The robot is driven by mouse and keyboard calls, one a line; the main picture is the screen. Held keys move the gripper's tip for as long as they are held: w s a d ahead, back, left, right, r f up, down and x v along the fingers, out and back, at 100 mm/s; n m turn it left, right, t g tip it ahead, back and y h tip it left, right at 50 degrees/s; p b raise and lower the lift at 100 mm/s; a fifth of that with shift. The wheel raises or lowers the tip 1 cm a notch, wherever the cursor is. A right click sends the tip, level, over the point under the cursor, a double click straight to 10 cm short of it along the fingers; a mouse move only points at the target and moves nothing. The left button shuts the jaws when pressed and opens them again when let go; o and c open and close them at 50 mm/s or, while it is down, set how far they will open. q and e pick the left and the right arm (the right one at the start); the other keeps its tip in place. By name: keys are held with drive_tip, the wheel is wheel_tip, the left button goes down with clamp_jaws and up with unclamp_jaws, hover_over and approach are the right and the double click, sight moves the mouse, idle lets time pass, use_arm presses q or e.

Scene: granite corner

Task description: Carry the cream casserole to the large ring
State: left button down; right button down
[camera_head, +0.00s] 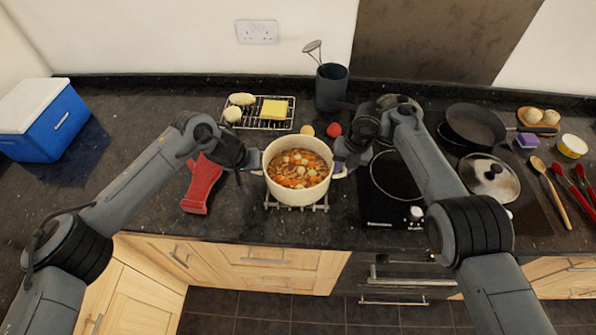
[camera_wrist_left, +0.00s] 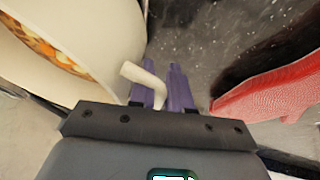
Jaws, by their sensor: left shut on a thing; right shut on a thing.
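The cream casserole (camera_head: 298,197), full of a stew with orange pieces, is upright over a wire trivet (camera_head: 321,208). I cannot tell whether it rests on it or is just above. My left gripper (camera_head: 258,170) is shut on its left handle; in the left wrist view the cream handle (camera_wrist_left: 142,78) sits at the purple fingers (camera_wrist_left: 165,88). My right gripper (camera_head: 341,170) is shut on the handle on the right side, largely hidden by the wrist. The large ring (camera_head: 390,180) is on the black hob, right of the casserole, partly covered by my right arm.
A red mitt (camera_head: 202,186) lies left of the casserole, and a rack (camera_head: 262,123) with butter stands behind. A utensil pot (camera_head: 331,88) is behind right. A frying pan (camera_head: 474,124) and lidded pan (camera_head: 490,180) occupy the hob's right side. A blue box (camera_head: 42,122) stands far left.

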idle(0.8)
use_arm(q)
drive_tip(key=shift+r, duration=0.3)
use_arm(e)
drive_tip(key=shift+r, duration=0.25)
use_arm(q)
drive_tip(key=shift+r, duration=0.15)
use_arm(e)
drive_tip(key=shift+r, duration=0.15)
